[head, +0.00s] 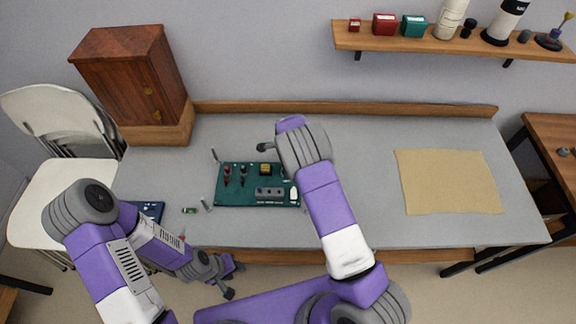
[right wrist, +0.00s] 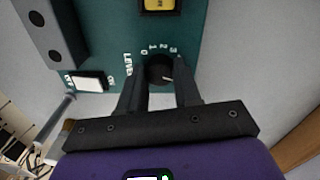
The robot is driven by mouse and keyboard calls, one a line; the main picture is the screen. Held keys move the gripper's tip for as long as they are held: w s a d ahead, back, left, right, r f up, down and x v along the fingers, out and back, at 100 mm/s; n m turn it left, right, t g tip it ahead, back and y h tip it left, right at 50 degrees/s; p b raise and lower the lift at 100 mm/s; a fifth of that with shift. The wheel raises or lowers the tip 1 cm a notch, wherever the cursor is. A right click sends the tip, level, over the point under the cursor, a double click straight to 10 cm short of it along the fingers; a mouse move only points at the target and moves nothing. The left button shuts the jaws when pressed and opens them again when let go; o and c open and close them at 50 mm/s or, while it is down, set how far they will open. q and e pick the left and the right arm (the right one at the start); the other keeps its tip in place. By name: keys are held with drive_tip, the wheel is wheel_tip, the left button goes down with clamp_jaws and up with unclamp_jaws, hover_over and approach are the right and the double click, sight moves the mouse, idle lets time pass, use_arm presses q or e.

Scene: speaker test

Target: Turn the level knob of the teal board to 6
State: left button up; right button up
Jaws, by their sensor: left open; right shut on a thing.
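The teal board (head: 231,196) lies flat on the grey table, left of its middle; part of it fills the top of the right wrist view (right wrist: 115,45). There, the dark round level knob (right wrist: 158,70) sits beside the word LEVEL, with 0, 1, 2 and 3 readable around it. The rest of its scale is hidden, and I cannot tell its setting. My right gripper (right wrist: 161,78) is shut on the knob, one finger on each side. In the head view my right arm hides the knob. My left gripper (head: 234,280) is open and empty, near the table's front edge.
The board also carries a white switch (right wrist: 88,82), a grey block (head: 270,194) and a yellow part (right wrist: 160,4). Thin posts (head: 214,156) stand by its corners. A dark blue board (head: 150,208) lies left. A tan mat (head: 450,182) lies right; the table between is clear.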

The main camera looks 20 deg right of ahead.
drive_tip(key=shift+m, duration=0.5)
idle(0.3)
drive_tip(key=o, duration=1.1)
drive_tip(key=shift+c, duration=0.2)
drive_tip(key=shift+r+p, duration=0.75)
drive_tip(key=shift+r, duration=3.05)
